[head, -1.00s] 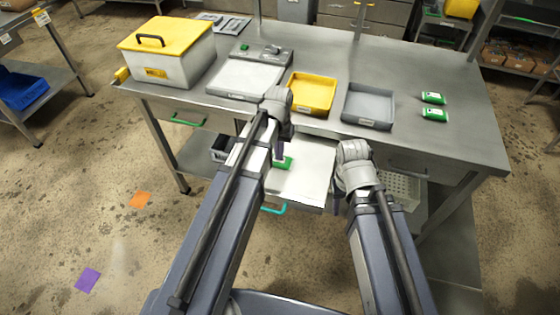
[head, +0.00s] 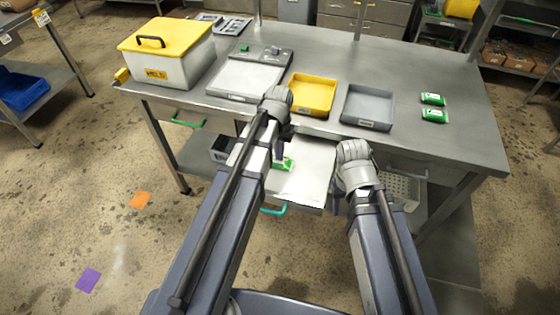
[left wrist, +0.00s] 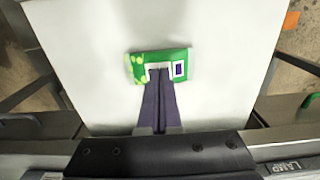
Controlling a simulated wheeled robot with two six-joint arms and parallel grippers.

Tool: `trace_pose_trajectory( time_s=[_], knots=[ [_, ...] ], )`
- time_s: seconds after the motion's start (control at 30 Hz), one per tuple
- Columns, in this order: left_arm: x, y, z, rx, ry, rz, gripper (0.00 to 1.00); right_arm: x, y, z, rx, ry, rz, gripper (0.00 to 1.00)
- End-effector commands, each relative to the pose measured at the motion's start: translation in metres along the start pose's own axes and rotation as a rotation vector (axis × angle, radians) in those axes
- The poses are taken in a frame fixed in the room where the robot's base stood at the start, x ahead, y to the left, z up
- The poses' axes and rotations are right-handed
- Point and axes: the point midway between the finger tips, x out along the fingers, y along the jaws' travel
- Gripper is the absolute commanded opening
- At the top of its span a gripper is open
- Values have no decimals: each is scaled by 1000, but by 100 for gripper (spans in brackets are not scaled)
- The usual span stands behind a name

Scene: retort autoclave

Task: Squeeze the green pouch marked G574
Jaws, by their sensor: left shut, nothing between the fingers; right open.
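A green pouch (head: 284,164) with a white label lies flat on the white pull-out board at the front of the bench. It also shows in the left wrist view (left wrist: 137,66); the G574 mark is not readable. My left gripper (left wrist: 158,70) is shut, its fingertips together over the pouch's front middle part with nothing between them. I cannot tell whether the tips touch it. In the head view the left gripper (head: 280,152) is partly hidden by its arm. My right gripper (head: 335,198) is mostly hidden behind its arm, right of the board, and appears empty and open.
Two more green pouches (head: 433,99) (head: 434,115) lie at the bench's right. A yellow tray (head: 330,111), a grey tray (head: 366,124) and a flat device (head: 230,94) stand behind the board. A yellow-lidded box (head: 182,72) stands at the left. The white board (left wrist: 225,40) is otherwise bare.

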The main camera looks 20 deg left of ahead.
Motion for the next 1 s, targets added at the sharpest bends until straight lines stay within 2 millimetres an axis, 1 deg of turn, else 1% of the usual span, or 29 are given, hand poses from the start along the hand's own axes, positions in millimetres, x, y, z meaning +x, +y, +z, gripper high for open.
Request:
trace_pose_trajectory(
  time_s=[0.03, 0.1, 0.8, 0.9, 1.0],
  knots=[
    [-8, 0, 0, 0, 0, 0, 0, -8, 1, 0, 0, 0, 0, 47],
    [-14, 0, 0, 0, 0, 0, 0, -14, 1, 1, 0, 0, 0, 47],
    [-68, 0, 0, 0, 0, -1, 0, -67, 6, 4, 0, 0, 0, 47],
    [-74, 0, 0, 0, 0, -1, 0, -73, 7, 4, 0, 0, 0, 47],
    [-75, 0, 0, 0, 0, -1, 0, -74, 7, 4, 0, 0, 0, 47]
  ],
)
